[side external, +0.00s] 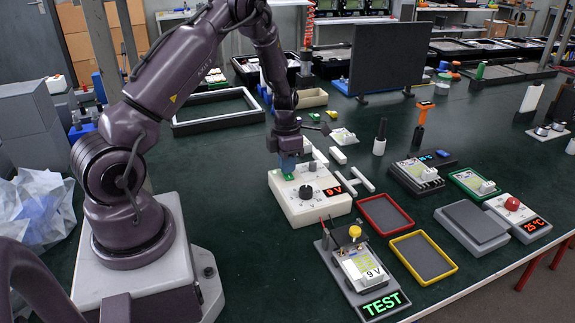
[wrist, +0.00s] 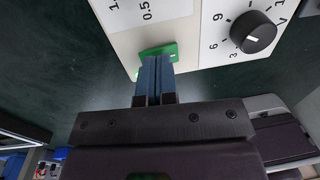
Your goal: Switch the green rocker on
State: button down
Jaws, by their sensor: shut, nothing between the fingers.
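The green rocker (wrist: 158,50) sits on the top face of a white box with a black dial (wrist: 253,33), near the box's edge. In the side view my gripper (side external: 288,172) points down over the box's left part. The rocker's tilt is hard to tell.
White bars (side external: 345,183) lie at the box's right side. Red (side external: 385,214) and yellow-rimmed (side external: 424,257) trays lie to the right. A tester with a green "TEST" display (side external: 384,304) stands in front. Bare green tabletop lies left of the box.

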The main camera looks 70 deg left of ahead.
aim_at(285, 183)
notch_tip(285, 183, up, 14)
jog(key=d, duration=0.1)
jog(key=shift+d+f, duration=0.15)
jog(key=shift+d, duration=0.15)
jog(key=s+d+r+m+t, duration=0.2)
jog(key=s+d+r+m, duration=0.3)
jog(key=m, duration=0.7)
jog(key=s+d+r+m+t, duration=0.1)
jog(key=s+d+r+m, duration=0.4)
jog(key=d+m, duration=0.4)
jog(key=s+d+r+m+t+y, duration=0.1)
jog(key=s+d+r+m, duration=0.4)
jog(key=m, duration=1)
jog(key=shift+d+t, duration=0.8)
jog(key=shift+d, duration=0.25)
